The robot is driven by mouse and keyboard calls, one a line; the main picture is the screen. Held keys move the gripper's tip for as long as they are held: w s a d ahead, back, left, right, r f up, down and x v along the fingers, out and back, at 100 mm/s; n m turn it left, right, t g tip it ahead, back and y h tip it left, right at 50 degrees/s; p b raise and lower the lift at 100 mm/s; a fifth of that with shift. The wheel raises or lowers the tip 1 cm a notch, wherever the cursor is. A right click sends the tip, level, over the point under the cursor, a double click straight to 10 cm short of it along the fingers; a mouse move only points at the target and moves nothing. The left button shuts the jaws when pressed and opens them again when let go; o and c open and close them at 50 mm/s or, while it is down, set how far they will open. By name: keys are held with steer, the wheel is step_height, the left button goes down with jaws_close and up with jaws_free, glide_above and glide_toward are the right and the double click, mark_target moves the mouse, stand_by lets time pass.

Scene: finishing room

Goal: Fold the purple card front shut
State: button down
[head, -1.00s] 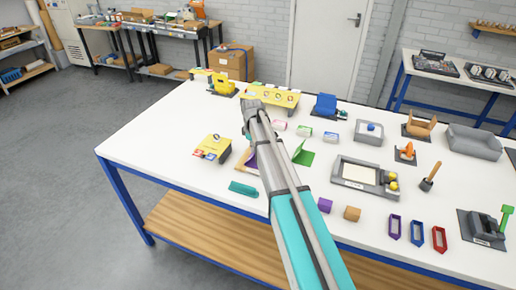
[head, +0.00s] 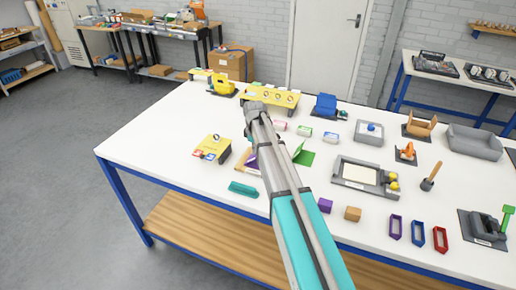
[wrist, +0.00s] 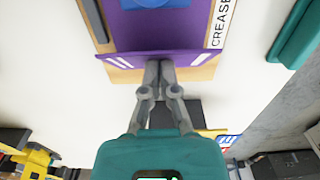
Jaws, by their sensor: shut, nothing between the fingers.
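The purple card (wrist: 165,30) fills the upper middle of the wrist view, with white stripes near its lower edge and a blue patch on it. It lies over a tan board (wrist: 122,75) beside a white strip lettered CREASE (wrist: 219,28). In the head view my arm hides most of the card; only a purple sliver (head: 250,161) shows at its left. My gripper (wrist: 160,66) is shut and empty. Its fingertips overlap the card's lower edge in the wrist view; I cannot tell whether they touch it.
A teal tool (head: 243,189) lies at the near left of the board. A yellow box (head: 211,149) stands left of it, and a green folded card (head: 303,154) lies right of my arm. A yellow stand (head: 272,96) is behind my gripper. The table's front left is clear.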

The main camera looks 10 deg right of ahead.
steer(key=shift+s+d+f, duration=0.2)
steer(key=shift+d+f, duration=0.1)
steer(key=shift+f, duration=0.1)
steer(key=shift+f+b, duration=0.1)
steer(key=shift+b, duration=0.3)
steer(key=shift+s+d+f+b, duration=0.25)
steer(key=shift+d+f+b, duration=0.05)
steer(key=shift+f+b, duration=0.3)
stand_by(0.3)
steer(key=shift+f+b, duration=0.45)
stand_by(0.8)
steer(key=shift+r, duration=0.15)
stand_by(0.3)
steer(key=shift+r+p, duration=4.4)
steer(key=shift+p, duration=0.2)
steer(key=shift+s, duration=0.1)
